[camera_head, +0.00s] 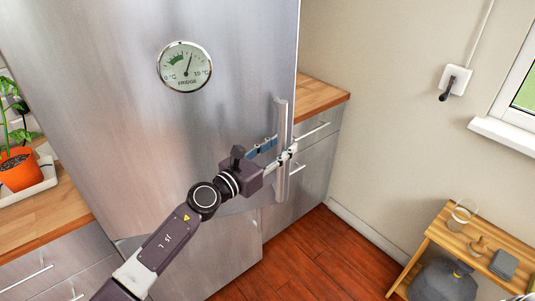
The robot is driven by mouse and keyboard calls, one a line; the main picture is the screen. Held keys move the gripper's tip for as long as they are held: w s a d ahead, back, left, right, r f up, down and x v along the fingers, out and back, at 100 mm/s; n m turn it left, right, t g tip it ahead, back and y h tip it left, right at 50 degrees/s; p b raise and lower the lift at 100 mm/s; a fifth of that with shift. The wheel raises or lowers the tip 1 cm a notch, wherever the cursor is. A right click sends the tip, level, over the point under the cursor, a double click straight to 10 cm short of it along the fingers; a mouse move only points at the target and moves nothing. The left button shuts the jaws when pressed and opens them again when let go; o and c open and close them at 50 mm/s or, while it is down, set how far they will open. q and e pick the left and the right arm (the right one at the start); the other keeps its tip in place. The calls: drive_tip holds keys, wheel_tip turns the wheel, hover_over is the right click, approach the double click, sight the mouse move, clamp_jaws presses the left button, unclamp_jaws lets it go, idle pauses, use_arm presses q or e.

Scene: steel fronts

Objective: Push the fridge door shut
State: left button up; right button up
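The steel fridge door (130,130) fills the left and middle of the head view, with a round "FRIDGE" dial (184,67) near its top. Its lower edge appears to stand out from the lower steel front (215,258), so it looks ajar; how far is hard to tell. The vertical bar handle (283,115) is on its right side. My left gripper (280,147) is at the lower part of this handle. Its two fingers look spread apart, one crossing in front of the bar; whether they touch it is unclear. My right gripper does not show clearly.
A wooden counter (318,95) over steel drawers stands behind the door at right. Another counter (45,208) with a potted plant (18,168) is at left. A low wooden shelf (440,233) stands at lower right. Red floor (335,255) between is clear.

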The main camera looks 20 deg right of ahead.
use_arm(q)
drive_tip(key=v, duration=1.2)
idle(0.6)
drive_tip(key=shift+w+a, duration=0.1)
